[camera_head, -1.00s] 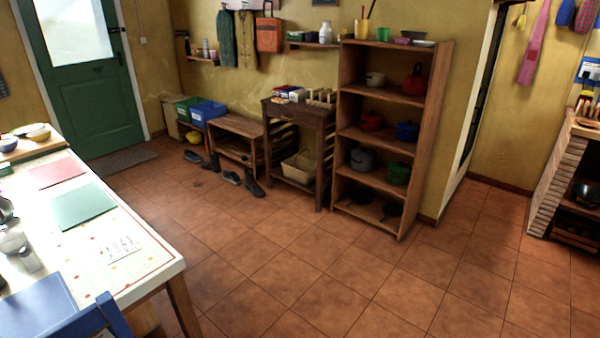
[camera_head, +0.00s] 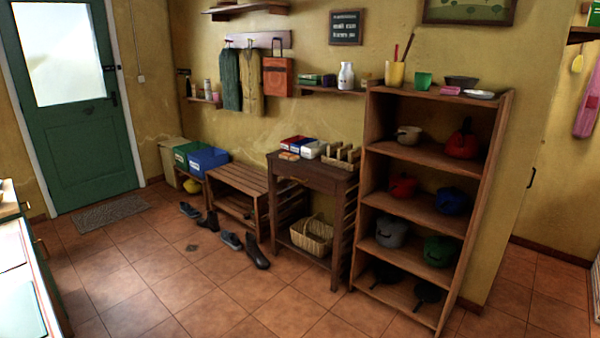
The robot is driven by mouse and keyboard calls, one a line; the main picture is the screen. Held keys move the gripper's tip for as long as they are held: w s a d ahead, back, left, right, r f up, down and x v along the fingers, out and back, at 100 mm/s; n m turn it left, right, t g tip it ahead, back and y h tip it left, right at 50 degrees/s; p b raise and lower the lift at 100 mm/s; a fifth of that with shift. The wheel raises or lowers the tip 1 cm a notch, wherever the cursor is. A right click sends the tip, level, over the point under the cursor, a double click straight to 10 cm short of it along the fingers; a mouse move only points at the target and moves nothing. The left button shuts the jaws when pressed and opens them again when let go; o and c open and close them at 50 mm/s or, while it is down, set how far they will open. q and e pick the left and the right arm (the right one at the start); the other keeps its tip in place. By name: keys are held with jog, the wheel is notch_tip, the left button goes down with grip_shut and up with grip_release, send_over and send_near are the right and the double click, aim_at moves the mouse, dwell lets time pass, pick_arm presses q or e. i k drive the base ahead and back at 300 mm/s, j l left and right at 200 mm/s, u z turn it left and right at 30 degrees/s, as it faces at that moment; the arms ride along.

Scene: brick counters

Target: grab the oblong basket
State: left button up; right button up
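A light wicker basket (camera_head: 312,236), oblong with a raised handle, sits on the low shelf of a small dark wooden side table (camera_head: 312,178). The table stands against the back wall, just left of the tall open shelf. The basket's front and handle show between the table's legs. Neither of my grippers shows in the head view.
A tall wooden shelf (camera_head: 437,155) with pots stands right of the side table. A slatted bench (camera_head: 238,178) stands left of it, with shoes and boots (camera_head: 256,253) on the floor in front. The tiled floor (camera_head: 215,300) before the table is open. A counter edge is at far left.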

aim_at(315, 236)
jog(key=i+z, duration=0.1)
jog(key=i, duration=0.45)
jog(key=i+j+z, duration=0.1)
jog(key=i, duration=0.4)
jog(key=i+j, duration=0.15)
jog(key=i, duration=0.4)
jog(key=i+j+z, duration=0.15)
jog(key=i, duration=0.35)
